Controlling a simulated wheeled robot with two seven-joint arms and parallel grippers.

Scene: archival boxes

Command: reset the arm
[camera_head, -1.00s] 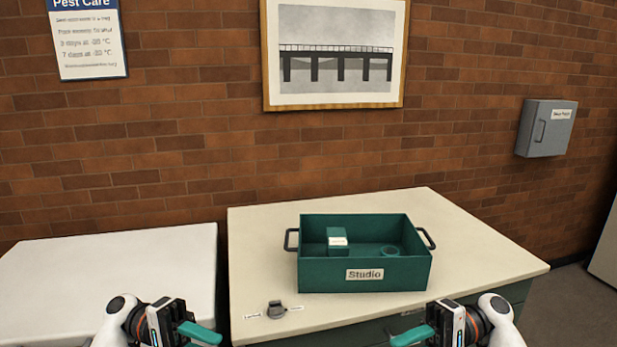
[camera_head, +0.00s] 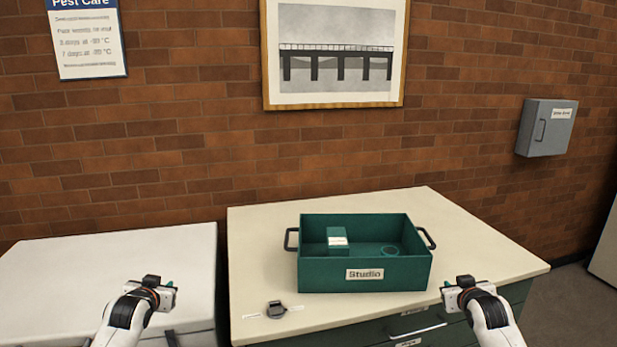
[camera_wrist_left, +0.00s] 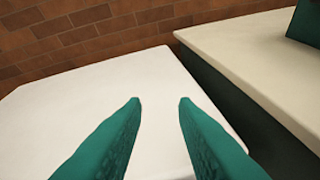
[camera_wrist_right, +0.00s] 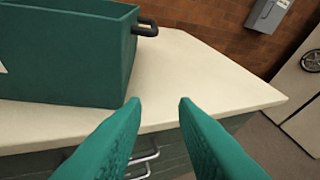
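My left gripper (camera_head: 168,286) is over the right part of the white table at the left. Its two green fingers (camera_wrist_left: 160,102) stand apart with nothing between them in the left wrist view. My right gripper (camera_head: 454,284) is by the front right part of the cream-topped cabinet, right of the green Studio box (camera_head: 318,276). Its green fingers (camera_wrist_right: 160,102) are also apart and empty in the right wrist view. Neither gripper touches anything that I can see.
The Studio box holds a small green box (camera_head: 338,242) and a green ring (camera_head: 390,250). A small dark grey object (camera_head: 276,309) lies at the cabinet's front left beside paper labels. The white table (camera_head: 110,270) is bare. A grey wall box (camera_head: 546,128) hangs at right.

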